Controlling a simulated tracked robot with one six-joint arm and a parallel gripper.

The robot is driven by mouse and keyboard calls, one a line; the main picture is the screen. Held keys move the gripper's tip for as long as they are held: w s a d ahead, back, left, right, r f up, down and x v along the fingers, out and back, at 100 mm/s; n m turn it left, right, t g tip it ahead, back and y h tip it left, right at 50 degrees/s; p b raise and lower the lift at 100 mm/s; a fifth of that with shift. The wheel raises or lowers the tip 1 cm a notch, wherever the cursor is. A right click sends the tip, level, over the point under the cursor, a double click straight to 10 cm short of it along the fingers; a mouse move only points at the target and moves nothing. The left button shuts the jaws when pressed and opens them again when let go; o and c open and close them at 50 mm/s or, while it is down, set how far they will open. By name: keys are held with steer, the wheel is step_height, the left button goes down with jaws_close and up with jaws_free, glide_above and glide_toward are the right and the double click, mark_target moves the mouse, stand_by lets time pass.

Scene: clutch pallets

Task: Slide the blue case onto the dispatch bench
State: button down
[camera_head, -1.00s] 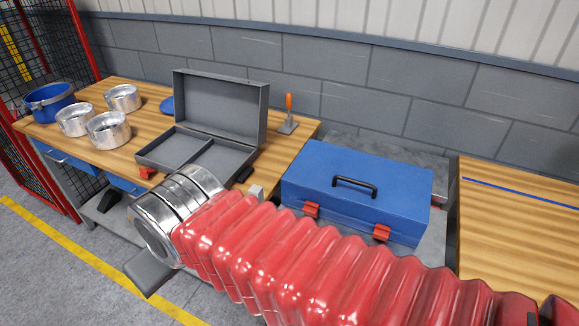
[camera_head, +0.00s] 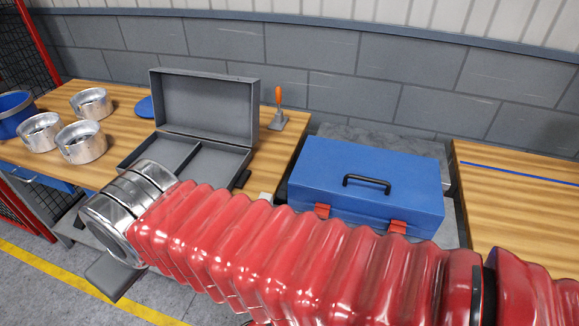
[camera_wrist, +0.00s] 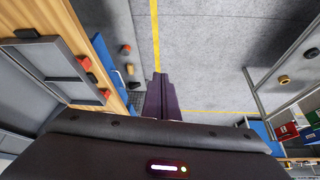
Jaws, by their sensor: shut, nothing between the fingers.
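The blue case (camera_head: 365,182), shut, with a black top handle and red latches, stands on a grey surface (camera_head: 385,138) between two wooden benches. My red-sleeved arm crosses in front of it and hides part of its lower front. The right-hand bench (camera_head: 515,215) has a blue line across its top; the other bench (camera_head: 283,150) is on the left. No label shows which is the dispatch bench. My gripper (camera_wrist: 157,78) is shut and empty in the wrist view, over the grey floor and away from the case.
An open grey case (camera_head: 205,105) stands on the left bench with several metal pots (camera_head: 82,142), a blue bucket (camera_head: 15,115) and an orange-handled tool (camera_head: 278,110). A block wall (camera_head: 420,95) runs behind. The right bench top looks clear. Floor with a yellow line (camera_head: 60,275) lies in front.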

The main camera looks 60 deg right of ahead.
steer(key=w+d+r+n+g+h, duration=0.15)
steer(key=w+d, duration=0.25)
steer(key=d, duration=0.8)
steer(key=w+d+m+g, duration=0.15)
steer(key=w+d, duration=0.25)
steer(key=d, duration=0.8)
steer(key=s+d+f+g, duration=0.1)
steer(key=s+d+f, duration=0.1)
steer(key=d, duration=0.6)
steer(key=s+d+f+n+y, duration=0.1)
steer(key=s+d+f, duration=0.1)
steer(key=d, duration=0.5)
steer(key=s+d+f+n+g, duration=0.1)
steer(key=s+d, duration=0.3)
steer(key=d, duration=0.4)
steer(key=shift+s+d+f+g, duration=0.3)
steer(key=shift+s+f, duration=0.05)
steer(key=shift+f, duration=0.3)
steer(key=shift+y, duration=0.25)
